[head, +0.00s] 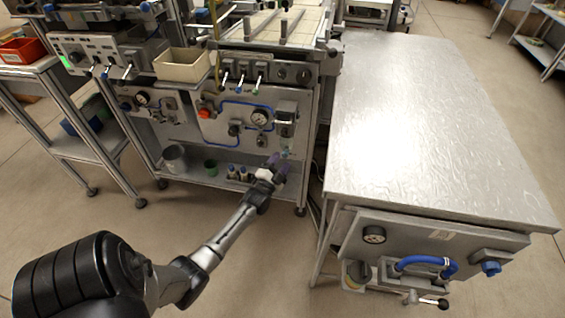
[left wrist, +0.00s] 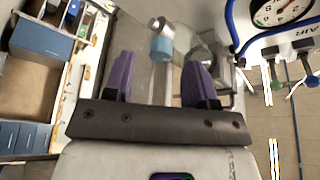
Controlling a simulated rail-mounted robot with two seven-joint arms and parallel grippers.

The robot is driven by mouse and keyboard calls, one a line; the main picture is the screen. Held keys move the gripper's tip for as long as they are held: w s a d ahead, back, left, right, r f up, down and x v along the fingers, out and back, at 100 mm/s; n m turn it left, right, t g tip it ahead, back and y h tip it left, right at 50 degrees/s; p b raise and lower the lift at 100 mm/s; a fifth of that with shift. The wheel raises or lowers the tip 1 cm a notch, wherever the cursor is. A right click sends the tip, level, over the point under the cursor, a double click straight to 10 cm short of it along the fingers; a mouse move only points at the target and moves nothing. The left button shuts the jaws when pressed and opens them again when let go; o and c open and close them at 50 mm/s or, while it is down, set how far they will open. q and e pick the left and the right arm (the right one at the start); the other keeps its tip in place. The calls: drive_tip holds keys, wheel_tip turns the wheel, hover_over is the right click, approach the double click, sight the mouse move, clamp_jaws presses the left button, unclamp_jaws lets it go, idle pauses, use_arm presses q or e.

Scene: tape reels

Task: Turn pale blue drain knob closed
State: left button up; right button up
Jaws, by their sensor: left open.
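The pale blue drain knob (left wrist: 161,48) shows in the left wrist view as a small cylinder with a metallic end, below a clear bowl-like part. My left gripper (left wrist: 159,72) is open, with its two purple fingers apart. The knob appears in the gap between them, toward the tips; I cannot tell whether either finger touches it. In the head view my left gripper (head: 278,165) is at the lower right of the machine's front panel, under the regulator unit (head: 285,112). The knob is too small there to make out clearly. My right gripper is not in view.
A pressure gauge (head: 260,117) and blue hose (head: 236,103) are on the panel beside the regulator. A lower shelf (head: 215,179) holds a grey bucket (head: 174,158) and small bottles. A metal-topped table (head: 430,125) stands to the right. Floor in front is clear.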

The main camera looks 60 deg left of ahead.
use_arm(q)
drive_tip(key=shift+x, duration=0.8)
drive_tip(key=shift+c, duration=0.2)
drive_tip(key=c, duration=0.9)
